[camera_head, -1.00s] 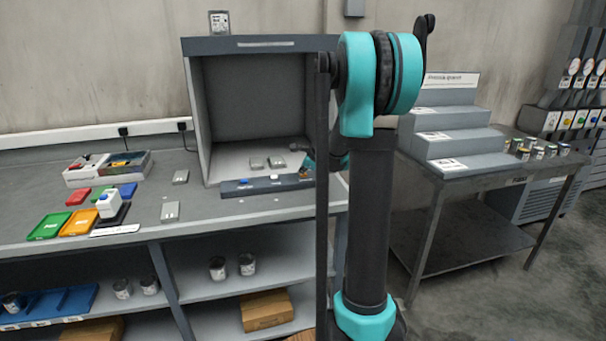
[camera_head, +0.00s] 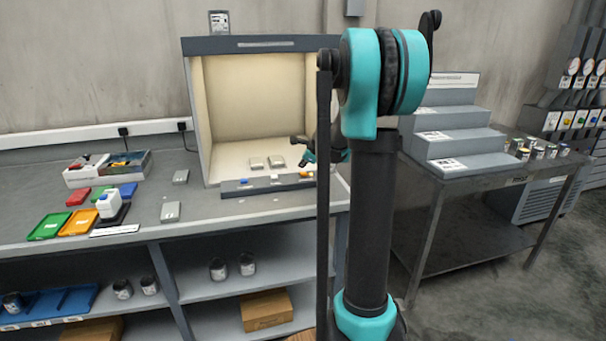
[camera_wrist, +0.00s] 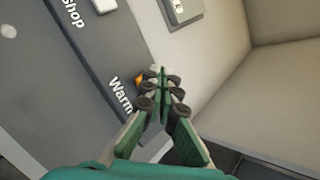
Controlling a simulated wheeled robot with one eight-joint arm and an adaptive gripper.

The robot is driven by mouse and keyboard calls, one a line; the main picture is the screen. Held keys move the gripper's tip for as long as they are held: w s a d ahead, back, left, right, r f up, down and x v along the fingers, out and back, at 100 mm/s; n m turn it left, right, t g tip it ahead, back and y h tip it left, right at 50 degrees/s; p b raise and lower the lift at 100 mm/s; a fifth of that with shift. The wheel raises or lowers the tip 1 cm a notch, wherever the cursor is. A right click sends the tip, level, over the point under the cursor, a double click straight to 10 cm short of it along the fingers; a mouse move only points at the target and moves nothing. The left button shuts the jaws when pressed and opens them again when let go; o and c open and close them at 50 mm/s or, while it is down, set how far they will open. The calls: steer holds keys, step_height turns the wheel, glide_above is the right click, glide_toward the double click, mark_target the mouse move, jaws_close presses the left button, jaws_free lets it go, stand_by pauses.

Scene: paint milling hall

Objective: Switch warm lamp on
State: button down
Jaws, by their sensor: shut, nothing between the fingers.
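The light booth (camera_head: 198,125) stands on the bench, its inside lit with a warm cream light. A grey switch strip (camera_head: 235,189) runs along its front edge. The orange switch (camera_head: 305,175) sits at the strip's right end. In the wrist view the orange switch (camera_wrist: 139,79) shows beside the label "Warm" (camera_wrist: 120,95), partly hidden by my fingertips. My gripper (camera_wrist: 160,82) is shut and empty, its tips close to the orange switch. In the head view my gripper (camera_head: 308,157) is just above the strip's right end; contact cannot be told.
A white switch (camera_wrist: 104,5) labelled "Shop" is farther along the strip. Grey panels (camera_head: 277,161) lie inside the booth. A stepped stand (camera_head: 450,117) is on the right table.

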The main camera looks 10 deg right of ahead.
mark_target(303, 177)
steer(key=shift+r, duration=2.35)
steer(key=a+r+v, duration=0.1)
steer(key=v, duration=0.7)
steer(key=shift+w+r, duration=0.25)
